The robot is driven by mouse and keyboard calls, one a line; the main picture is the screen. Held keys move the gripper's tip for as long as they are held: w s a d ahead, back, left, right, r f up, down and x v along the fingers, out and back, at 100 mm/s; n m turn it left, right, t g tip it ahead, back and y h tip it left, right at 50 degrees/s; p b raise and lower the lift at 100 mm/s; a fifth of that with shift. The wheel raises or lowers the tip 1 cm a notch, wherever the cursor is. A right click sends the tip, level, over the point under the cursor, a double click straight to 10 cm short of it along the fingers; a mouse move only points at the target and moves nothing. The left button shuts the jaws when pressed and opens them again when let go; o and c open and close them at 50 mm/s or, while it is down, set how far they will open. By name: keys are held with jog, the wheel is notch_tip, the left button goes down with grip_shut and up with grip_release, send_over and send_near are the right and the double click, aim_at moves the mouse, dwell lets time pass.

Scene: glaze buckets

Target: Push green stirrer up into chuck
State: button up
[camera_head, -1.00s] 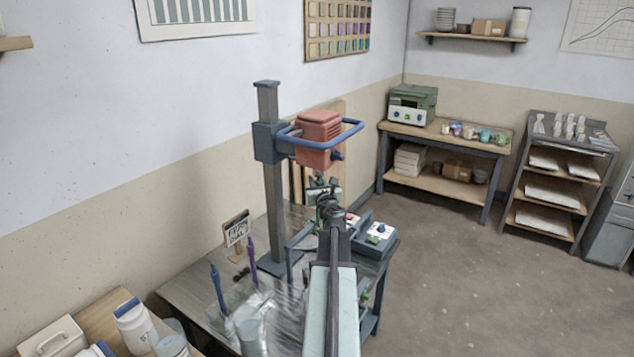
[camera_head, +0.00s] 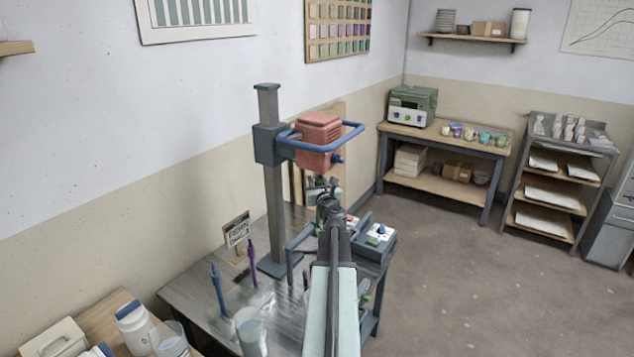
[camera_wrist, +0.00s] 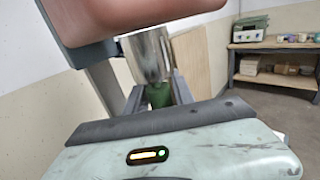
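The red mixer head (camera_head: 318,142) with a blue handle loop is carried on a grey column. Its steel chuck (camera_wrist: 147,55) hangs under it in the wrist view. The green stirrer (camera_wrist: 158,95) stands between my gripper's fingers (camera_wrist: 157,97), directly below the chuck. Its top meets or overlaps the chuck's lower edge; I cannot tell how far inside it is. My gripper looks shut on it. In the head view my gripper (camera_head: 328,192) is under the mixer head, and my arm hides most of the stirrer.
A blue stirrer (camera_head: 217,290) and a purple stirrer (camera_head: 251,248) stand on the bench, left of my arm. A clear bucket (camera_head: 250,330) stands near them. A control box (camera_head: 376,237) sits right of the column. A small sign (camera_head: 237,230) stands at the left. The floor at right is clear.

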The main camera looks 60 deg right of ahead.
jog(key=shift+o, duration=1)
jog(key=v, duration=0.7)
jog(key=shift+s+a, duration=0.3)
jog(key=shift+a, duration=0.05)
